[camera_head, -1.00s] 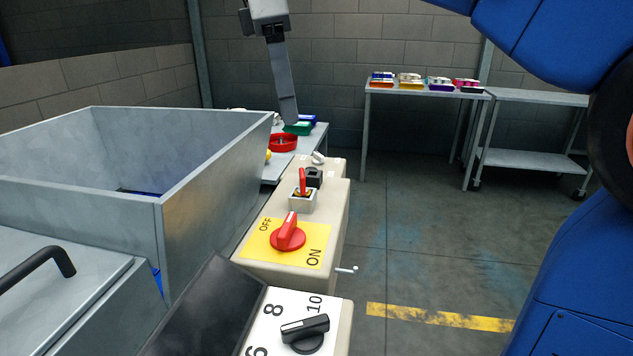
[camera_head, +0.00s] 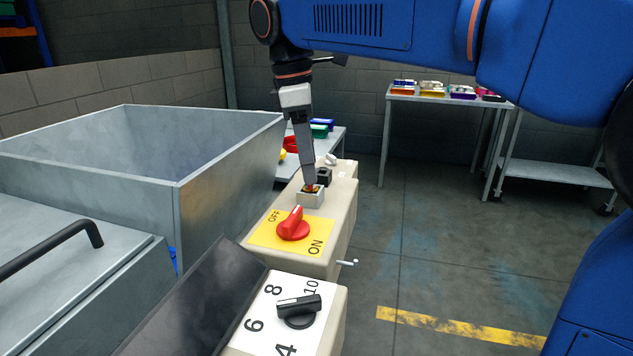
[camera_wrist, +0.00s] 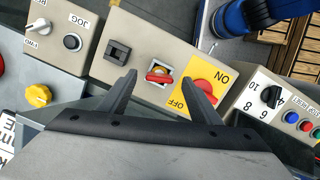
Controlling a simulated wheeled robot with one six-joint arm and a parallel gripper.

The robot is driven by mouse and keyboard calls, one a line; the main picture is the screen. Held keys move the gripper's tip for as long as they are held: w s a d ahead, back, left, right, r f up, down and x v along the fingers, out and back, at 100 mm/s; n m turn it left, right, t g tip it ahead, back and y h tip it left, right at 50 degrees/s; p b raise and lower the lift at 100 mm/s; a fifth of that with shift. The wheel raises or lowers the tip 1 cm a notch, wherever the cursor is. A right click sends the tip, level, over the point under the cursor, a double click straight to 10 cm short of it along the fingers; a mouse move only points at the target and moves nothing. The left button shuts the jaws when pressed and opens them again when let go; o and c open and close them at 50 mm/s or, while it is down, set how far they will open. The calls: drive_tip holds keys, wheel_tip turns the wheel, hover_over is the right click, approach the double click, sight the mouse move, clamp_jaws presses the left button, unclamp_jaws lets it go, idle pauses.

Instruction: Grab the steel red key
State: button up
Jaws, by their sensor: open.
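The red key (camera_wrist: 158,77) sits in a small square switch mount on the beige control panel, in the wrist view between my two fingers but beyond their tips. In the head view the key (camera_head: 312,188) is mostly hidden behind my finger, with only a bit of red showing above its mount (camera_head: 309,199). My gripper (camera_wrist: 163,85) is open and empty, its fingers spread to either side of the key. In the head view my gripper (camera_head: 309,184) points down at the mount from above. I cannot tell how far the fingertips are from the panel.
A red rotary knob (camera_head: 293,226) on a yellow OFF/ON plate stands close in front of the key. A black switch (camera_head: 323,176) stands just behind it. A black numbered dial (camera_head: 299,308) is nearer. A large metal bin (camera_head: 225,165) rises to the left. Open floor lies right.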

drive_tip(key=shift+d+f, duration=0.2)
drive_tip(key=shift+f, duration=1.2)
drive_tip(key=shift+c, duration=0.4)
drive_tip(key=c, duration=1.1)
drive_tip(key=shift+o, duration=0.2)
